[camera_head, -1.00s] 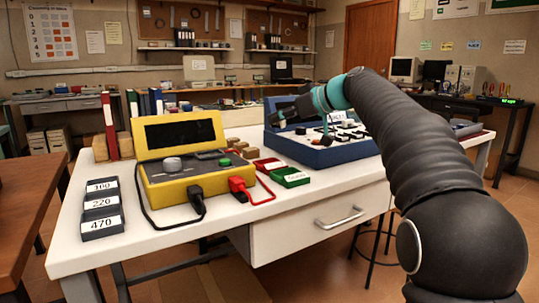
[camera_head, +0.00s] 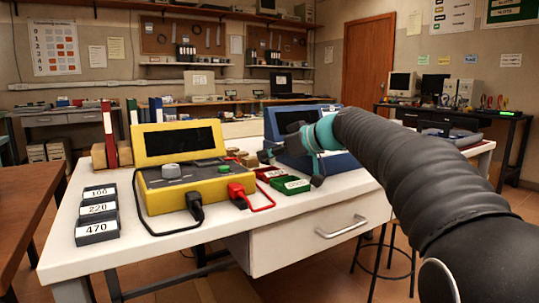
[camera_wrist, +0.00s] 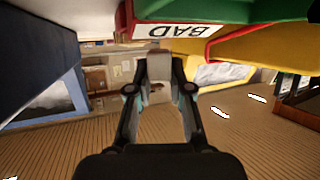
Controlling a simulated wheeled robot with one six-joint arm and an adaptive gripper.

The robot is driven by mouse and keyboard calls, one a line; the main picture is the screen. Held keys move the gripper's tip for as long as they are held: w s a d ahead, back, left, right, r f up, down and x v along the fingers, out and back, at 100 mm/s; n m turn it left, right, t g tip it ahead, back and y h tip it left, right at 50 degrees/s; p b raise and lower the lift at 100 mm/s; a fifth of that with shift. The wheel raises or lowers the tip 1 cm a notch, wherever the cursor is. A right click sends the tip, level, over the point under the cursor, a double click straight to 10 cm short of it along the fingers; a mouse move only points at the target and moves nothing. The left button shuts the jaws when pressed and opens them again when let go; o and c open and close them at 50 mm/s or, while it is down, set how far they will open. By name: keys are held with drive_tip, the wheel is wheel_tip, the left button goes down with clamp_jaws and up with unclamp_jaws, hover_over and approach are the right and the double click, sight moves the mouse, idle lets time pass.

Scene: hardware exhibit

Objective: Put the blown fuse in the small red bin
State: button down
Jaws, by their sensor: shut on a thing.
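The small red bin (camera_head: 269,173) stands on the white table, beside a small green bin (camera_head: 291,185). In the wrist view the red bin (camera_wrist: 165,12) shows at the top, upside down, with a white label reading BAD. That thing, presumably the fuse, is mostly hidden between the fingertips and hard to make out.
A yellow tester (camera_head: 185,185) with black and red leads stands left of the bins. A blue case (camera_head: 335,162) is behind my gripper. Labelled dark boxes (camera_head: 98,210) sit at the table's left. The table front (camera_head: 250,215) is mostly clear.

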drive_tip(key=shift+f+b, duration=0.45)
drive_tip(key=shift+b, duration=0.1)
drive_tip(key=shift+f+b, duration=0.3)
drive_tip(key=shift+f, duration=0.1)
drive_tip(key=c, duration=1.1)
unclamp_jaws()
drive_tip(key=shift+f, duration=0.15)
drive_tip(key=shift+o, duration=0.2)
drive_tip(key=shift+r+p, duration=0.5)
drive_tip(key=shift+p, duration=0.1)
drive_tip(key=v, duration=1.2)
drive_tip(key=shift+r+p, duration=0.3)
drive_tip(key=shift+r, duration=0.15)
